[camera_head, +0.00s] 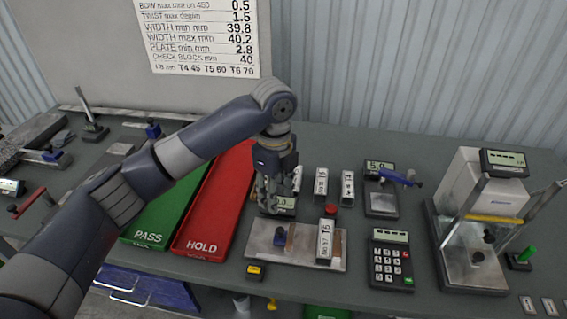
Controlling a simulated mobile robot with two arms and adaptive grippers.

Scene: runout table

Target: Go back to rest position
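My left arm comes in from the lower left and bends down at the elbow. My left gripper (277,196) points down over the table, just right of the red HOLD tray (217,205). My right gripper is not in view.
A green PASS tray (163,215) lies left of the red one. A metal plate (265,240) holds a block marked T5 (325,243). A keypad (391,262), a blue-handled gauge (381,190) and a tall tester (478,215) stand right. A limits sheet (200,35) hangs behind.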

